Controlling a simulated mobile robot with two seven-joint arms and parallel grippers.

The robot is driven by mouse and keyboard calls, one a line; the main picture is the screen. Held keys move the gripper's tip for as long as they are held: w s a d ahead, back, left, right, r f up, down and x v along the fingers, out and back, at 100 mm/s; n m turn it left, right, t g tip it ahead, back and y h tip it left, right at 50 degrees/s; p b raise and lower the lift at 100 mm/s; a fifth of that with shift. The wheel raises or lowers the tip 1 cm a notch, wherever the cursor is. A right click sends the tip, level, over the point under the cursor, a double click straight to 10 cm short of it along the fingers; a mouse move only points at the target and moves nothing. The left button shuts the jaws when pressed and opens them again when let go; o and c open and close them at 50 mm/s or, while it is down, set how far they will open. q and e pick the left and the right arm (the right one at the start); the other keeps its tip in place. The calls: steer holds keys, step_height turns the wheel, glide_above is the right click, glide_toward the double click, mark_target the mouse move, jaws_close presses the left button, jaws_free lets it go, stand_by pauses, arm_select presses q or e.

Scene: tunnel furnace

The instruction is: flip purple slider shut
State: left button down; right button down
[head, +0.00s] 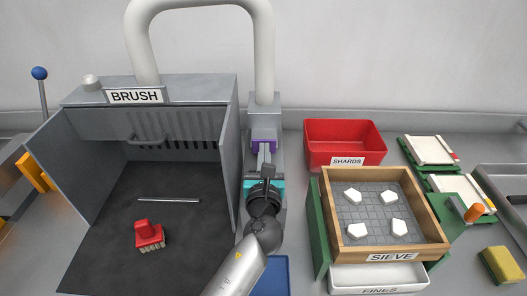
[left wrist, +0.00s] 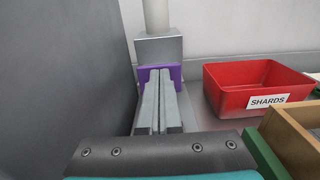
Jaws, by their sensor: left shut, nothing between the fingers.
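The purple slider (head: 257,134) sits across the grey housing below the vertical pipe, right of the brush booth. In the left wrist view the purple slider (left wrist: 144,72) shows as a purple frame straight ahead, its middle partly hidden by my fingers. My left gripper (head: 262,150) reaches away from me toward it, and its tips overlap the slider's near side. In the left wrist view the two grey fingers of my left gripper (left wrist: 159,78) lie close together, shut and empty. I cannot tell whether they touch the slider. My right gripper is not in view.
The booth's side wall (head: 229,165) stands close to the left of my arm. A red shards bin (head: 315,155) and a wooden sieve (head: 331,230) with several white pieces are on the right. A red brush (head: 144,227) lies inside the booth.

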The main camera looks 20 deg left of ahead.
mark_target(263, 135)
arm_select(q)
steer(key=x, duration=0.6)
steer(key=shift+w, duration=0.1)
steer(key=shift+a, duration=0.1)
steer(key=shift+r, duration=0.1)
